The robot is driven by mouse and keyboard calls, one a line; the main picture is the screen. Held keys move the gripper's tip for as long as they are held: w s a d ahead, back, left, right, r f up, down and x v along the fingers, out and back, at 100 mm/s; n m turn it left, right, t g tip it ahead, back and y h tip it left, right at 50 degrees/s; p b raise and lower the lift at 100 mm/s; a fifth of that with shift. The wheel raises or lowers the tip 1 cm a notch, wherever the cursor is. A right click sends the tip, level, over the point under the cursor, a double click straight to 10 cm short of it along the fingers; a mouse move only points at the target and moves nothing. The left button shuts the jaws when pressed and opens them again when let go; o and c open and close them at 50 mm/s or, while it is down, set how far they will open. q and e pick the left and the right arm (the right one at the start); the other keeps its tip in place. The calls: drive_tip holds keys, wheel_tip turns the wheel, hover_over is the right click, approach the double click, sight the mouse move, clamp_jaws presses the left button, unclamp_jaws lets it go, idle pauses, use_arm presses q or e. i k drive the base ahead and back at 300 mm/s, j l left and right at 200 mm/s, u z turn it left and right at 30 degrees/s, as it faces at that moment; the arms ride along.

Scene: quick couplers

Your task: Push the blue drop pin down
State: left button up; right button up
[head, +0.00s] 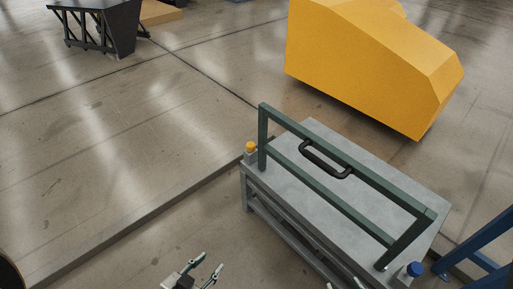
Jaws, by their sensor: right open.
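The blue drop pin (415,269) stands at the near right corner of the grey bench (375,170), with its round blue knob on top. A green frame (352,214) with a black handle (325,159) stands on the bench. An orange-yellow pin (250,147) stands at the left corner. My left gripper (211,262) is open and empty over the floor, left of the bench. My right gripper (342,284) barely shows at the bottom edge, left of the blue pin and apart from it. It is open, and most of it is out of view.
A large yellow block (370,65) stands behind the bench. A blue metal frame (482,247) is close to the bench's right side. A dark truss-like stand (105,25) is far at the upper left. The floor left of the bench is clear, crossed by a low step.

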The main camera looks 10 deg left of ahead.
sight(415, 268)
drive_tip(key=l+z, duration=0.1)
drive_tip(key=z, duration=0.3)
drive_tip(key=l+z, duration=0.1)
drive_tip(key=z, duration=0.35)
drive_tip(key=k+l+z, duration=0.1)
drive_tip(key=z, duration=0.3)
